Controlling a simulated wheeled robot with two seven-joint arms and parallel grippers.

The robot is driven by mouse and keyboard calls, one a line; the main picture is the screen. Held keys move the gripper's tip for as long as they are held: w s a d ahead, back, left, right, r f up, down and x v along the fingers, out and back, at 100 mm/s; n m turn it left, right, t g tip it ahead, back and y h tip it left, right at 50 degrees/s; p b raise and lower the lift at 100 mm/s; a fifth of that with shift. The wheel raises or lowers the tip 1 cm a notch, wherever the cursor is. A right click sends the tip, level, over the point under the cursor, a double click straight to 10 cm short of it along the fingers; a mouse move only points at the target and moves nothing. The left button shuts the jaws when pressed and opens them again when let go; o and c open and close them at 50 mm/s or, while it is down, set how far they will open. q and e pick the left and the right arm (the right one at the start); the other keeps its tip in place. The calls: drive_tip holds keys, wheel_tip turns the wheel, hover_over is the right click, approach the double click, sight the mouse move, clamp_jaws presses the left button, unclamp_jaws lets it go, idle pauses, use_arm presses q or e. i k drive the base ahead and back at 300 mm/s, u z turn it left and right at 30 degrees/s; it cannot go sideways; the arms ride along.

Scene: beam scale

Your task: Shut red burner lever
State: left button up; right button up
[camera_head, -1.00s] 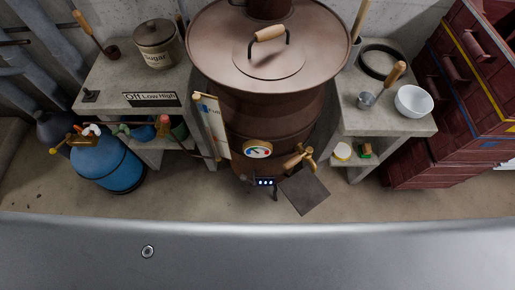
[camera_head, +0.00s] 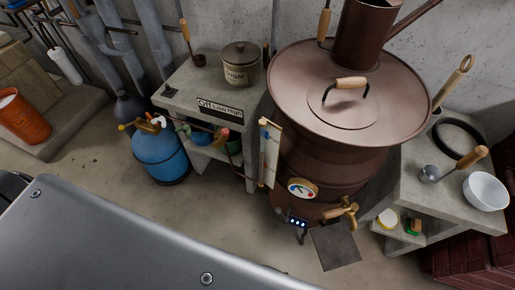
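A small red lever-like handle (camera_head: 224,134) shows below the front edge of the left concrete counter, close under the Off Low High label (camera_head: 219,108). It is too small to tell its setting. A blue gas tank (camera_head: 162,157) with a yellow-brown valve stands on the floor to its left. The large brown still (camera_head: 330,165) stands to its right, with a round gauge (camera_head: 301,188) and a wooden-handled tap (camera_head: 341,210) low on its front. Neither of my grippers is in view.
The left counter (camera_head: 185,85) holds a sugar pot (camera_head: 241,66). The right counter (camera_head: 415,165) holds a ladle and a white bowl (camera_head: 486,191). An orange bucket (camera_head: 23,115) stands at far left. The floor (camera_head: 95,155) left of the tank is clear.

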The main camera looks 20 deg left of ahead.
sight(225, 131)
drive_tip(key=u, duration=1.1)
drive_tip(key=k, duration=0.5)
drive_tip(key=u, duration=2.2)
drive_tip(key=i, duration=1.35)
drive_tip(key=z, duration=2.1)
